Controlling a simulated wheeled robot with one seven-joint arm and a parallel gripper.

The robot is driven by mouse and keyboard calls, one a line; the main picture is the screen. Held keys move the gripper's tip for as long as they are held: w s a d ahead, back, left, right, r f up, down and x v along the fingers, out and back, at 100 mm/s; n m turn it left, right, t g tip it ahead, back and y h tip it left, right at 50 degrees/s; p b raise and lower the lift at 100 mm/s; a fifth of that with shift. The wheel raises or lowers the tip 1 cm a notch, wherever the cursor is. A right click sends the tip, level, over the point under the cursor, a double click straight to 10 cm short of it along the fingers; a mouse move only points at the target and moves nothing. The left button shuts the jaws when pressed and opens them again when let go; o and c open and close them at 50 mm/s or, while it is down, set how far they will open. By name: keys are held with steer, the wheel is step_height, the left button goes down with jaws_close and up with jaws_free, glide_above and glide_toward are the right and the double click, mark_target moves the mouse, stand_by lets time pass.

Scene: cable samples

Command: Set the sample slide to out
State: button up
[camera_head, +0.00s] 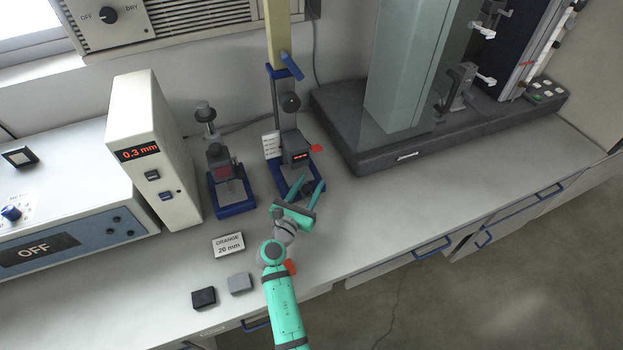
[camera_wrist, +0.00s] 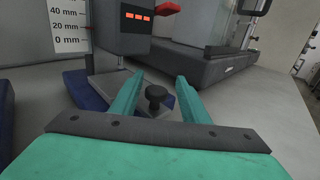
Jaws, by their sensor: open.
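The sample slide appears to be the grey plate (camera_wrist: 104,88) with a black round knob (camera_wrist: 156,92), low on the blue-based measuring stand (camera_head: 294,157). My gripper (camera_head: 311,183) is at the front of this stand. In the wrist view its two green fingers (camera_wrist: 158,84) are spread and empty, with the knob between them and gaps on both sides. I cannot tell whether the fingertips are level with the knob. In the head view my gripper partly hides the slide. The stand has a red-lit display (camera_wrist: 137,17) and a millimetre scale (camera_wrist: 69,25).
A smaller blue-based stand (camera_head: 232,196) and a white "0.3 mm" box (camera_head: 155,150) stand to the left. A sign reading "ORANGE 20 mm" (camera_head: 228,245) and two small blocks (camera_head: 204,297) lie in front. A large dark-based machine (camera_head: 375,155) stands right. The right-hand bench is clear.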

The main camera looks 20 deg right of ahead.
steer(key=shift+x, duration=1.4)
steer(key=shift+w+a, duration=0.15)
